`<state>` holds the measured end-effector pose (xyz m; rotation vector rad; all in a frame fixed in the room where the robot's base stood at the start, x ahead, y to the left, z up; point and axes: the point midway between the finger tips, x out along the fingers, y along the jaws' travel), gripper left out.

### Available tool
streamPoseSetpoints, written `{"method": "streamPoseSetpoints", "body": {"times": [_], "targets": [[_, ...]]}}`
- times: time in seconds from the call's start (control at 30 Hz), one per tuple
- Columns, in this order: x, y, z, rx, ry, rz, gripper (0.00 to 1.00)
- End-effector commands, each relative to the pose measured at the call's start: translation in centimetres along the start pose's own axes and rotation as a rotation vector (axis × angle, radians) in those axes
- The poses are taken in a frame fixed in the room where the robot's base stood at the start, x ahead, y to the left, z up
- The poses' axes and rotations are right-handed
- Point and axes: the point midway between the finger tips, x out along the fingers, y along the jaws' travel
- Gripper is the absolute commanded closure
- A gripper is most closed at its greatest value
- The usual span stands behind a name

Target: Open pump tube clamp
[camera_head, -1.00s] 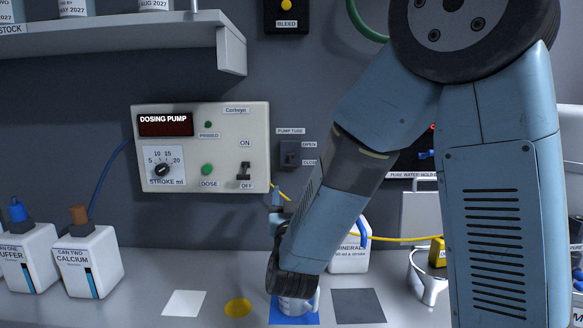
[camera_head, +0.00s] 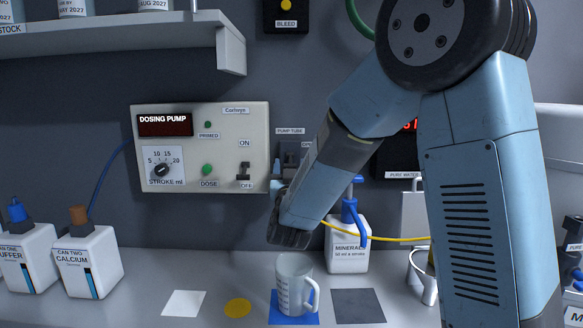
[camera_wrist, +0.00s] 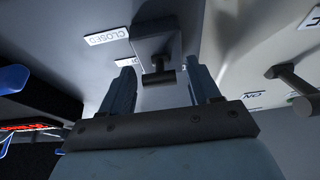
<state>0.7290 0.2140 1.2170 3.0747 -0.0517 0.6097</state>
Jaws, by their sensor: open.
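The pump tube clamp is a dark box with a small lever on the wall, right of the dosing pump. In the head view my arm partly covers the clamp (camera_head: 289,150), below the PUMP TUBE label. In the wrist view the clamp lever (camera_wrist: 158,76) shows as a short dark crossbar, with a CLOSED label (camera_wrist: 106,36) to its left. My gripper (camera_wrist: 160,82) is open. Its two fingers stand on either side of the lever, apart from it, with nothing held. In the head view the gripper (camera_head: 277,183) is close to the clamp and seen from behind.
The dosing pump panel (camera_head: 225,180) with its own ON/OFF switch (camera_head: 244,171) is just left. A measuring jug (camera_head: 293,283) stands on a blue mat (camera_head: 278,314) below. A white minerals bottle (camera_head: 347,243) with a blue pump top stands behind it.

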Motion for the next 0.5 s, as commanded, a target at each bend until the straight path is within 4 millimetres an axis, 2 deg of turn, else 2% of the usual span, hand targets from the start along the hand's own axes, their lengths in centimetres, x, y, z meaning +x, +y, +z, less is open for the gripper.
{"method": "streamPoseSetpoints", "body": {"times": [0.1,0.37,0.5], "targets": [[0.6,0.01,-0.02,0.0,0.0,0.0,0.38],[0.72,0.01,-0.03,0.0,0.001,0.0,0.38],[0.7,0.0,-0.03,0.0,0.001,0.0,0.49]]}}
